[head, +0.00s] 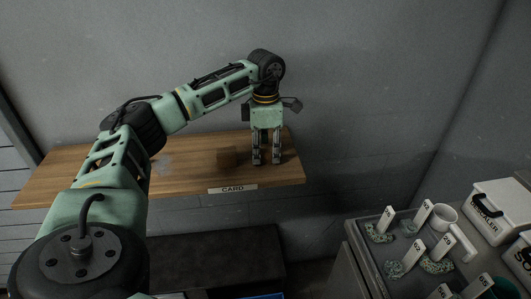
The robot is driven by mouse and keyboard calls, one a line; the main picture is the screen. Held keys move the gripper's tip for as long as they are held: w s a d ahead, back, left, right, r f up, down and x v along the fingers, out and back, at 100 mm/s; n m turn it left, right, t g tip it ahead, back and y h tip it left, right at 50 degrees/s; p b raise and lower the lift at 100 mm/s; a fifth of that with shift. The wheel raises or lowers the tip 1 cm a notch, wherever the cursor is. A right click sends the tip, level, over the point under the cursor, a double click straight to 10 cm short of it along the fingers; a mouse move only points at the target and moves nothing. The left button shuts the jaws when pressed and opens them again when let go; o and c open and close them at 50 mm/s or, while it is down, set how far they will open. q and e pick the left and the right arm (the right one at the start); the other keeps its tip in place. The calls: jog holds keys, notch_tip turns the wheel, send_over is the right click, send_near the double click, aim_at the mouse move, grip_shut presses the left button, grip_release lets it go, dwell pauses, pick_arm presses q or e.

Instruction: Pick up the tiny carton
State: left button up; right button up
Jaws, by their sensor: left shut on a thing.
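My left gripper (266,158) points straight down over the right part of a wooden shelf, with its fingertips close to the shelf top. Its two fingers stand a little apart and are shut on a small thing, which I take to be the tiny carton. It hardly shows between the fingers against the wood. My right gripper is not in view.
The wooden shelf (190,175) has a "CARD" label (232,189) on its front edge and a grey wall close behind. At lower right, a grey tray (375,262) holds labelled speckled pieces and a white mug (444,217). A white lidded box (499,205) stands beside it.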

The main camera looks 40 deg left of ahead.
aim_at(269, 149)
pick_arm(q)
jog(key=shift+w+r, duration=0.1)
jog(key=shift+r, duration=0.4)
jog(key=r, duration=0.1)
jog(key=d+r+b, duration=0.1)
jog(key=r, duration=0.1)
jog(key=shift+d+r, duration=0.1)
jog(key=shift+r, duration=0.2)
jog(key=d+r, duration=0.6)
jog(key=d, duration=0.4)
jog(key=shift+d+r+b, duration=0.25)
jog(key=shift+d+b, duration=0.05)
jog(key=shift+b, duration=0.1)
